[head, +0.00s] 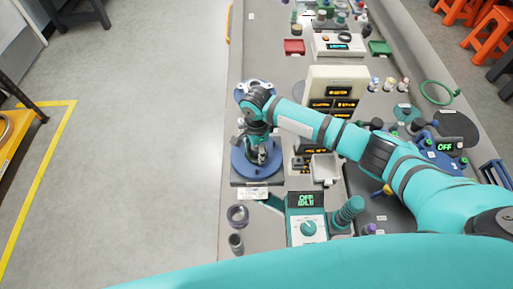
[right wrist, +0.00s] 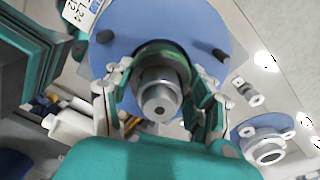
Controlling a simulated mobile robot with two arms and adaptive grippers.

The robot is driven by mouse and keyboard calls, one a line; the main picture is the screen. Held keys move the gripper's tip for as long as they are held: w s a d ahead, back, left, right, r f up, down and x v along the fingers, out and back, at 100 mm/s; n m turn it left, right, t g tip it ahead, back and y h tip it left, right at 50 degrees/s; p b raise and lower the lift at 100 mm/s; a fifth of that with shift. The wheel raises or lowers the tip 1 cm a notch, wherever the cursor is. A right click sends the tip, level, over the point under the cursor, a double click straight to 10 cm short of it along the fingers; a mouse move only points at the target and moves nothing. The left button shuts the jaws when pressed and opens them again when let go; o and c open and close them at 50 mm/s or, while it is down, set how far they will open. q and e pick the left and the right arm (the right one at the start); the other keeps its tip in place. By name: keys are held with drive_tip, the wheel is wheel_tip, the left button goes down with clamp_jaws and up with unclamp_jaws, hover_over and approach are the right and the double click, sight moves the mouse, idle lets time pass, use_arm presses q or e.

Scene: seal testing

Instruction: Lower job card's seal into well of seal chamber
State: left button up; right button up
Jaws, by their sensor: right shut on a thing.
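The seal (right wrist: 160,92) is a silver stepped cylinder with a hole in its end, held between the fingers of my right gripper (right wrist: 158,98), which is shut on it. Behind it in the right wrist view is the blue round seal chamber (right wrist: 215,28) with dark posts. A dark green-edged ring shows around the seal, at the well. In the head view my right gripper (head: 259,150) points down over the chamber (head: 240,168) and hides its middle. I cannot tell how deep the seal sits. My left gripper is not in view.
A white label card (head: 252,193) lies in front of the chamber. A second blue flanged fixture (right wrist: 268,135) stands close by. A teal unit with an OFF display (head: 306,201) is front right, grey rings (head: 237,215) front left. A beige instrument (head: 335,85) stands behind.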

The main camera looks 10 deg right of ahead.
drive_tip(key=shift+f, duration=0.25)
drive_tip(key=o, duration=1.4)
drive_tip(key=shift+r, duration=0.1)
drive_tip(key=shift+r+p, duration=2.45)
drive_tip(key=shift+p, duration=0.7)
